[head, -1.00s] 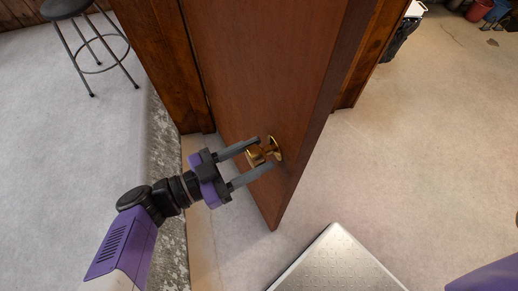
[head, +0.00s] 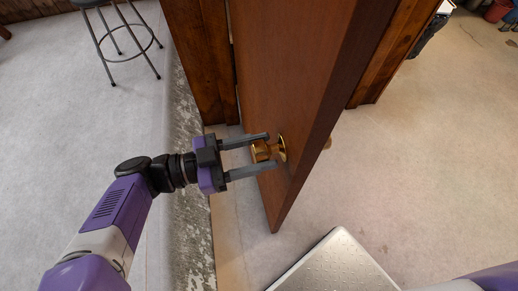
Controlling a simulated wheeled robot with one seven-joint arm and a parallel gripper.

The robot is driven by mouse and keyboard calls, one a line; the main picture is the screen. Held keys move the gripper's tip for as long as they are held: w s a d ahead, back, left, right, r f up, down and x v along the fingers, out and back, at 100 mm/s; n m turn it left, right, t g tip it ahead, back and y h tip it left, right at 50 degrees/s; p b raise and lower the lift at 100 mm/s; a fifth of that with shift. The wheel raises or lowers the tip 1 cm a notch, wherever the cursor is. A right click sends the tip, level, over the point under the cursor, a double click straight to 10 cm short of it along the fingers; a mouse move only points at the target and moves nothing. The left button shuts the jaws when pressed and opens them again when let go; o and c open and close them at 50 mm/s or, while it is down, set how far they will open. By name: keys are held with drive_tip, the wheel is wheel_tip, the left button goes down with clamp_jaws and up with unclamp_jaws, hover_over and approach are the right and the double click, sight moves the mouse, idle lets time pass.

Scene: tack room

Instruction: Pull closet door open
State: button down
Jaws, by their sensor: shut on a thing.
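The closet door (head: 285,75) is a reddish-brown wooden door standing ajar at an angle to its frame (head: 200,55). My gripper (head: 271,151) reaches in from the left, with one grey finger above and one below the near knob. It is shut on this knob, though exact finger contact is hard to see.
A dark stool (head: 120,40) stands at upper left, well apart from the door. A low grey stone-like wall edge (head: 190,200) runs beneath my arm. Pale floor (head: 430,150) to the right is open, with a few items at the far upper right.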

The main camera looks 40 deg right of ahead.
drive_tip(key=c, duration=0.7)
unclamp_jaws()
drive_tip(key=b+v, duration=0.2)
drive_tip(key=v, duration=0.5)
drive_tip(key=shift+a, duration=0.35)
drive_tip(key=shift+w, duration=0.1)
